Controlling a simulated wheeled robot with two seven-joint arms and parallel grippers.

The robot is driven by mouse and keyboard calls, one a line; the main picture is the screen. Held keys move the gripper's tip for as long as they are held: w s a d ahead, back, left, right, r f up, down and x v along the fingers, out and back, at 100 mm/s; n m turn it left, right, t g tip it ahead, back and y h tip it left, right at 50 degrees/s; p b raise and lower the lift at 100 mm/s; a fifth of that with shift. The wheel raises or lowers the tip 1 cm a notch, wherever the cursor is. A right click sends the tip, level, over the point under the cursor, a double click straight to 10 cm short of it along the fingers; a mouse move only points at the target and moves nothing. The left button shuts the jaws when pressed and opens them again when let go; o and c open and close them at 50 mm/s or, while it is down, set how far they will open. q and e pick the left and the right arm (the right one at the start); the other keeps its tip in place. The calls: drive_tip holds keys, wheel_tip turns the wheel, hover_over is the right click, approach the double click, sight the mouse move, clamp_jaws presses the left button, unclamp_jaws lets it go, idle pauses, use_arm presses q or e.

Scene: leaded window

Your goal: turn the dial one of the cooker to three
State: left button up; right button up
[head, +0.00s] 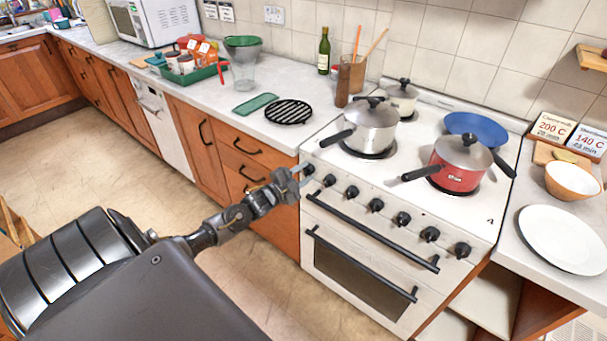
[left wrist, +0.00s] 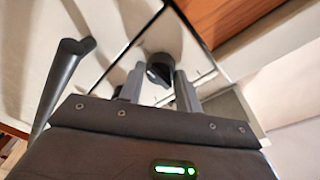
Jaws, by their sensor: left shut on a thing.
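The white cooker (head: 325,215) has a row of black dials along its front panel. My left gripper (head: 301,173) is at the leftmost dial (head: 309,169), at the panel's left end. In the left wrist view the black dial (left wrist: 160,68) sits between the two fingers of the left gripper (left wrist: 159,75), which is shut on it. The other dials, such as the second one (head: 329,180), are clear of the gripper. Dial markings are too small to read. My right gripper is not in view.
A steel pot (head: 370,128), a red pot (head: 459,165), a smaller pot (head: 402,99) and a blue pan (head: 476,128) stand on the hob. The oven's black handle bar (head: 370,231) runs below the dials. The floor in front is clear.

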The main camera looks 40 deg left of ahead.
use_arm(q)
drive_tip(key=shift+r, duration=0.1)
drive_tip(key=o, duration=1)
drive_tip(key=shift+c, duration=0.2)
drive_tip(key=s+a+b, duration=0.1)
drive_tip(key=s, duration=0.9)
drive_tip(key=shift+s, duration=0.4)
